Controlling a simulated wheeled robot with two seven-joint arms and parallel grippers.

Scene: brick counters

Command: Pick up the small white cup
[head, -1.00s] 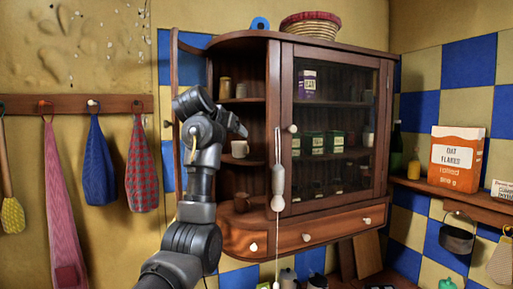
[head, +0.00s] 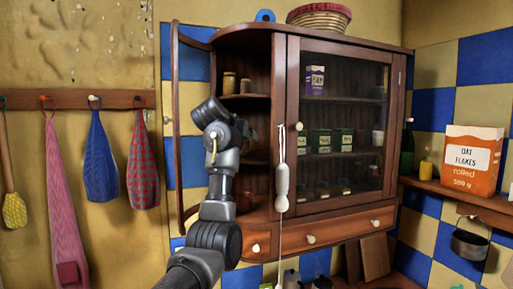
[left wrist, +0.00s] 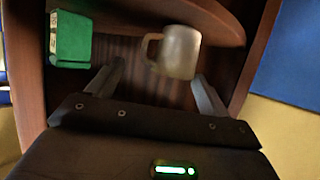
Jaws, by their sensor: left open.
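The small white cup (left wrist: 180,52) shows in the left wrist view, beyond my fingertips and roughly between them, with its handle to the left. It is beside a curved wooden shelf edge. My left gripper (left wrist: 160,72) is open and empty, its two fingers apart and pointing toward the cup. I cannot tell whether either finger touches the cup. In the head view my arm covers the cup and the gripper's fingers, in front of the open left shelves of the wooden cabinet (head: 345,40). My right gripper is not in view.
A green box (left wrist: 70,40) stands left of the cup in the wrist view. In the head view, small jars (head: 230,83) sit on the shelf above my arm. A white pull (head: 282,180) hangs on a cord right of my arm. A curved wooden rail (head: 175,100) borders the shelves' left side.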

